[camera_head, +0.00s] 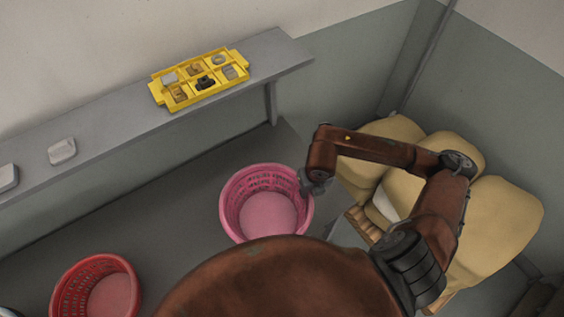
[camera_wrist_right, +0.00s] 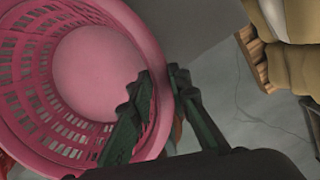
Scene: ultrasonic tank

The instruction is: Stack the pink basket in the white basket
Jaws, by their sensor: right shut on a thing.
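The pink basket (camera_head: 267,208) is at the middle of the head view, its open top facing up, and it fills the left of the right wrist view (camera_wrist_right: 95,70). My right gripper (camera_head: 316,185) is at the right side of its rim. In the right wrist view the gripper's fingers (camera_wrist_right: 165,98) straddle the basket's rim, one inside and one outside, shut on it. I cannot tell whether the basket is off the floor. No white basket can be made out in either view. My left gripper is not in view.
A red basket (camera_head: 97,288) stands on the floor at lower left. A grey shelf (camera_head: 110,125) along the wall holds a yellow tray (camera_head: 157,92) of small parts and a pale block (camera_head: 62,151). Tan sacks (camera_head: 505,220) on a wooden pallet (camera_head: 361,223) are at right.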

